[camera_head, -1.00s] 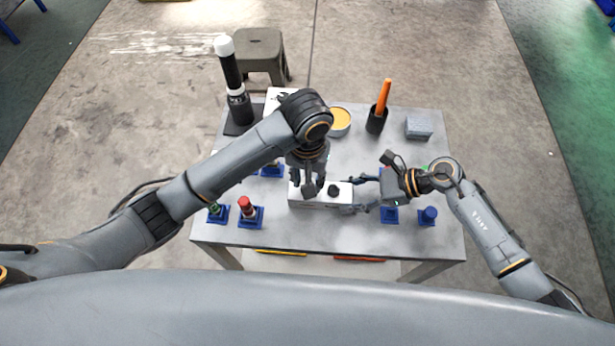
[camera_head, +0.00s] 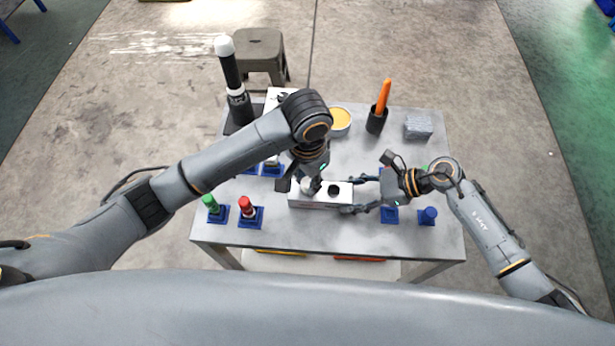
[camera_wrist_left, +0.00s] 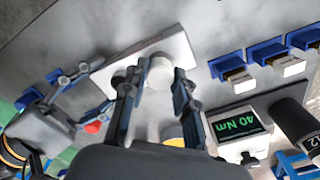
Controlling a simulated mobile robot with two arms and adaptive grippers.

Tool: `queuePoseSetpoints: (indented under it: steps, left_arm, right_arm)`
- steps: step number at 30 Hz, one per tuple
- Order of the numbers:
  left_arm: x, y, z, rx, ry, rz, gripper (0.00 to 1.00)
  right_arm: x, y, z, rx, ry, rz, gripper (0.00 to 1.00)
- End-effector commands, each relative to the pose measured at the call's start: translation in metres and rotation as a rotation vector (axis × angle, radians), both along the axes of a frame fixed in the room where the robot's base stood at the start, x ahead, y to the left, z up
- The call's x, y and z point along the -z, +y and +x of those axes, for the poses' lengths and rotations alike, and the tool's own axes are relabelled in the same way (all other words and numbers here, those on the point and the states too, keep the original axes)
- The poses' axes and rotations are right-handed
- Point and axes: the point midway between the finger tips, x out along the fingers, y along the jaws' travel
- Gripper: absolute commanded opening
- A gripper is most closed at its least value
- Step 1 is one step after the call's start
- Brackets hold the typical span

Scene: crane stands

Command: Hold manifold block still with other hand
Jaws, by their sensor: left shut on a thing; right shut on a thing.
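The manifold block (camera_head: 312,202) is a pale, long block lying on the table near its front middle. It also shows in the left wrist view (camera_wrist_left: 178,46). My right gripper (camera_head: 352,207) is shut on the block's right end. My left gripper (camera_head: 311,187) is over the block's left part. In the left wrist view, my left gripper (camera_wrist_left: 154,88) is shut around a whitish cylinder (camera_wrist_left: 160,72) at the block. How deep the cylinder sits in the block is hidden. A dark round spot (camera_head: 333,190) shows on the block's top beside it.
Blue stands with a red-capped part (camera_head: 246,204) and a green-capped part (camera_head: 209,202) are at the left front. A blue piece (camera_head: 428,215) stands at the right. A yellow-topped tin (camera_head: 340,121), an orange-handled tool (camera_head: 383,97) and a grey box (camera_head: 418,126) are at the back.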

Motion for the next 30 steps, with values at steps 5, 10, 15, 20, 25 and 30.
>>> queuePoseSetpoints:
  steps: [5, 10, 15, 20, 25, 30]
  left_arm:
    - [-0.0001, 0.0005, 0.0006, 0.266, -0.002, 0.002, 0.00]
    - [0.0001, 0.0004, 0.0005, 0.368, -0.001, 0.001, 0.00]
    - [0.0002, 0.0002, 0.0003, 0.366, -0.001, 0.001, 0.00]
    - [-0.0001, 0.0005, 0.0007, 0.460, -0.002, 0.002, 0.00]
    - [0.0001, 0.0006, 0.0008, 0.713, -0.001, 0.002, 0.00]
    - [0.0003, 0.0002, 0.0005, 0.817, -0.001, 0.000, 0.00]
  right_arm:
    - [-0.0010, 0.0005, 0.0002, -0.001, -0.001, 0.002, 0.09]
    - [-0.0010, 0.0006, 0.0002, -0.001, -0.001, 0.002, 0.09]
    - [-0.0010, 0.0005, 0.0002, -0.001, -0.001, 0.002, 0.09]
    - [-0.0010, 0.0006, 0.0002, -0.001, -0.001, 0.002, 0.09]
    - [-0.0010, 0.0005, 0.0001, -0.001, -0.001, 0.002, 0.09]
    - [-0.0010, 0.0005, 0.0001, -0.001, -0.001, 0.002, 0.09]
